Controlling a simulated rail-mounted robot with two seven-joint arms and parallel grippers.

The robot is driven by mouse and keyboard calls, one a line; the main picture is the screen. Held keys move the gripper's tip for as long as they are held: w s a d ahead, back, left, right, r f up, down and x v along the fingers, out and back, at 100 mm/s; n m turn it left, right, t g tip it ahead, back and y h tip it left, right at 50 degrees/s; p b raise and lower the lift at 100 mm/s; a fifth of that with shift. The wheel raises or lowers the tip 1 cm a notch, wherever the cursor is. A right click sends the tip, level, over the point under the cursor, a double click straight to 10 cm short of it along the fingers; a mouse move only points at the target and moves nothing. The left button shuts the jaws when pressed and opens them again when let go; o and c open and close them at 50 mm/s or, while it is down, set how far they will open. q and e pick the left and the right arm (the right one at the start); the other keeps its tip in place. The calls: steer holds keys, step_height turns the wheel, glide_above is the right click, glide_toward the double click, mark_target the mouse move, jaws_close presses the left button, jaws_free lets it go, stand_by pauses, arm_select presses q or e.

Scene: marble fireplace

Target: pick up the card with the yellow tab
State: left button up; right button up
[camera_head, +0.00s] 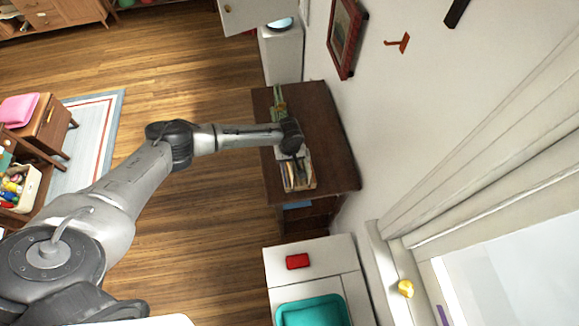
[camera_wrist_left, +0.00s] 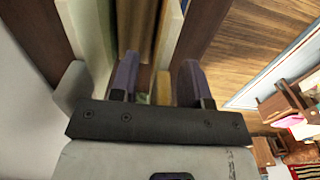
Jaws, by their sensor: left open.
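A pale open box (camera_head: 312,182) holding several upright, thin cards or files stands on the dark wooden table, below my left gripper (camera_head: 294,153) in the head view. In the left wrist view my left gripper (camera_wrist_left: 157,78) is open, its two dark fingers apart and pointing into the box between its pale walls. A narrow yellowish strip (camera_wrist_left: 164,88) shows between the fingers, close to the right one; I cannot tell whether it is the yellow tab. Brown upright pieces (camera_wrist_left: 136,38) stand just beyond the fingers. The gripper hides part of the box. My right gripper is not in view.
The dark table (camera_head: 330,150) stands against the wall, with a green object (camera_head: 279,101) at its far end. Wooden floor (camera_head: 190,240) lies open to the left.

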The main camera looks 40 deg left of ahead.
arm_select(q)
jaws_close()
stand_by(0.4)
